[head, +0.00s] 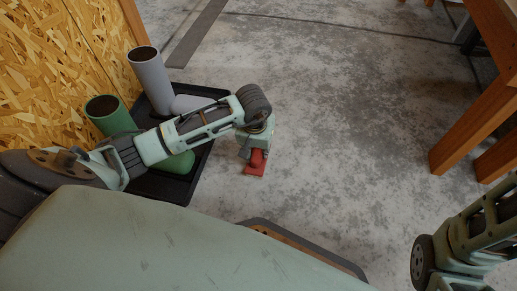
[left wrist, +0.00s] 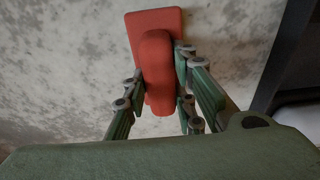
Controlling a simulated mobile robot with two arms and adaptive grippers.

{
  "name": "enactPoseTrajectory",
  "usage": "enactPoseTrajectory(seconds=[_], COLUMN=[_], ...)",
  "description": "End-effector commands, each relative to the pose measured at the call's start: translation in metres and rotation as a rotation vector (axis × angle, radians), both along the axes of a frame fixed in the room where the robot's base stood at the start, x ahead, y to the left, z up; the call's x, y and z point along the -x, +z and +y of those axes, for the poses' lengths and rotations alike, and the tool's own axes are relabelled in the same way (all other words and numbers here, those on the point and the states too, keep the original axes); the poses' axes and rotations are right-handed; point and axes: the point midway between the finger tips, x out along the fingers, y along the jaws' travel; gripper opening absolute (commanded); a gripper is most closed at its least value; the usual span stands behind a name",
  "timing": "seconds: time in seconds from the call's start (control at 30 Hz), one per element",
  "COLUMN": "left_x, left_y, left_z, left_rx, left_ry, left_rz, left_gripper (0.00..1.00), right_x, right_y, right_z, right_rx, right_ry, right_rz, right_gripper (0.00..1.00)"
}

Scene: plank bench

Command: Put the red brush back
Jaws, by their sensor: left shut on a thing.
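The red brush (head: 255,165) is under my left gripper (head: 257,150), to the right of the black tray in the head view. In the left wrist view the red brush (left wrist: 158,70) has a rounded grip and a flat, wider red end. The fingers of my left gripper (left wrist: 163,90) are shut on its grip from both sides. I cannot tell how high the brush is above the floor. The black tray (head: 203,148) stands on the floor at left, partly hidden by my left arm. My right gripper is not in view; only part of my right arm shows.
A lilac-grey tube (head: 151,82) and a green tube (head: 109,117) stand at the tray's left side. A pale grey object (head: 190,103) and a green object (head: 181,164) lie in it. A chipboard wall is at left, wooden legs (head: 475,125) at right. The concrete floor between is clear.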

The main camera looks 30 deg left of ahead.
Motion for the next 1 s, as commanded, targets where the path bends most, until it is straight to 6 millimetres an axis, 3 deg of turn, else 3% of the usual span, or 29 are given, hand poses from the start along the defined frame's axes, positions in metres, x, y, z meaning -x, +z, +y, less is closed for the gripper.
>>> enactPoseTrajectory(seconds=[0.17,0.2,0.4,0.77,1.0], left_x=[0.000,0.000,0.000,0.000,0.003], left_y=[-0.005,-0.004,-0.004,0.001,0.037], left_z=[0.001,0.000,0.000,-0.001,-0.001], left_rx=[-0.001,-0.001,-0.001,0.001,-0.002], left_ry=[0.000,0.000,0.000,0.001,-0.001], left_rz=[-0.002,-0.001,0.000,0.000,-0.002], left_gripper=[0.00,0.27,0.43,0.43,0.43], right_x=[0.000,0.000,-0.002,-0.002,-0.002], right_y=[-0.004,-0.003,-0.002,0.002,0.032], right_z=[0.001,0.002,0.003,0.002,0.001], right_rx=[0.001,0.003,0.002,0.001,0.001], right_ry=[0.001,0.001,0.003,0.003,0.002], right_rz=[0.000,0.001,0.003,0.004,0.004], right_gripper=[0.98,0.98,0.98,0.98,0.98])
